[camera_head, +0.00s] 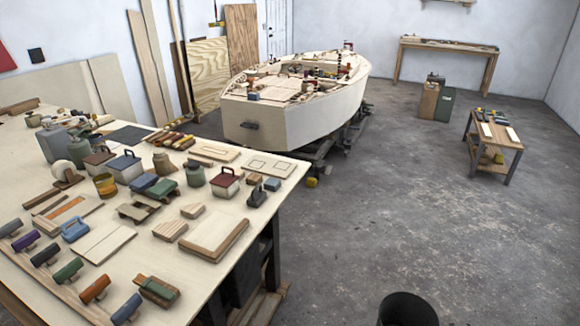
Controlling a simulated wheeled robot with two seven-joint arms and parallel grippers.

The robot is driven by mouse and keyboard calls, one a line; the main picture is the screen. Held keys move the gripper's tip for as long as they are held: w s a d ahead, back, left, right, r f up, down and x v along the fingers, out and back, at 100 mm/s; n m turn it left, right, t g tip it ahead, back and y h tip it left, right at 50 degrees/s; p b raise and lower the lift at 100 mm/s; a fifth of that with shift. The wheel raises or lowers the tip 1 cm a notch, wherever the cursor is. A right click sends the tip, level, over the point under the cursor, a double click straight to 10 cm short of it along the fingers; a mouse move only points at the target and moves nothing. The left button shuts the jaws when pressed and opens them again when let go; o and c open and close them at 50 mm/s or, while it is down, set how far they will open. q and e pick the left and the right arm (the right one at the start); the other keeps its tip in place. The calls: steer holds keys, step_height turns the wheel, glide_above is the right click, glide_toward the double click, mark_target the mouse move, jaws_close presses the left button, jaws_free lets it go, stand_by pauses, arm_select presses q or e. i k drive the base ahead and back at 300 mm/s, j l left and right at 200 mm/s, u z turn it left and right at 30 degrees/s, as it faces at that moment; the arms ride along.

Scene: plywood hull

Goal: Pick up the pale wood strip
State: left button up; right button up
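Several pale wood pieces are in view, and I cannot tell which one is the pale wood strip. Two small pale strips lie on the low side table at the right: a left strip (486,130) and a right strip (512,135). On the large workbench (205,285), a pale flat board (104,242) with a line along it lies near the blue clamp-like tool (75,229). Neither of my grippers shows in this view.
The workbench is crowded with tools, cans and wood blocks. A plywood boat hull (325,108) stands behind it. The low side table (494,147) is at the right, a long bench (447,49) at the back. The grey floor (400,220) between is largely clear.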

mark_target(62, 197)
steer(key=u, duration=1.55)
steer(key=i+j+z, duration=0.1)
steer(key=j, duration=0.25)
steer(key=i+j+z, duration=0.25)
steer(key=i+j, duration=0.15)
steer(key=j, duration=0.3)
steer(key=i+j+z, duration=0.1)
steer(key=j, duration=0.3)
steer(key=i+j+z, duration=0.15)
steer(key=j, duration=0.25)
steer(key=i+j+z, duration=0.1)
steer(key=j, duration=0.3)
steer(key=i+j+z, duration=0.35)
steer(key=j, duration=0.7)
steer(key=j+z, duration=0.35)
steer(key=j, duration=0.7)
steer(key=i+j+z, duration=0.1)
steer(key=j+z, duration=0.25)
steer(key=j, duration=0.8)
